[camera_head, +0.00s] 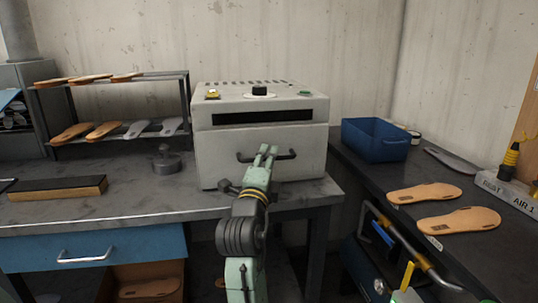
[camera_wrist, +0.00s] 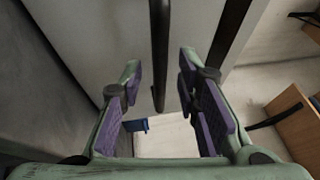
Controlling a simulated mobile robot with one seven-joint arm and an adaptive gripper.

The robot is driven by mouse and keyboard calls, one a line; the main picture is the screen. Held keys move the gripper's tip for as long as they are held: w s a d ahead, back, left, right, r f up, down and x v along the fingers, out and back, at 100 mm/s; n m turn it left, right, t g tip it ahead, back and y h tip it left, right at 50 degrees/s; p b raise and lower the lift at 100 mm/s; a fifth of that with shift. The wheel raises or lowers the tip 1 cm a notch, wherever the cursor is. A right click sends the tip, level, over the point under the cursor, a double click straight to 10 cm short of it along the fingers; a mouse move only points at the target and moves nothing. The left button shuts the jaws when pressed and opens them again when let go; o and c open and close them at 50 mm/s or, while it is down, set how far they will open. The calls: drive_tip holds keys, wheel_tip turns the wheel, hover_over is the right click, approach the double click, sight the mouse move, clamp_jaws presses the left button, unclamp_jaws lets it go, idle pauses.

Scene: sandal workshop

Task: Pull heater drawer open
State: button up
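The heater (camera_head: 262,135) is a pale grey box on the workbench, with a dark slot across its upper front. Its drawer front is shut, with a black bar handle (camera_head: 289,155) across it. My gripper (camera_head: 267,151) is at the handle and covers its middle. In the wrist view my gripper (camera_wrist: 160,62) is open, with purple pads on both fingers. The dark handle (camera_wrist: 159,45) runs lengthwise in the gap between the fingers, with clear space on each side. I cannot tell how deep it sits between the pads.
A sandal rack (camera_head: 108,105) and a dark round weight (camera_head: 166,160) stand left of the heater. A blue bin (camera_head: 376,140) stands right, on a side bench with orange soles (camera_head: 424,193). A trolley with a curved handle (camera_head: 408,245) stands low at the right.

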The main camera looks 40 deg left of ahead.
drive_tip(key=shift+w+a, duration=0.2)
drive_tip(key=shift+w, duration=0.25)
clamp_jaws()
idle(0.6)
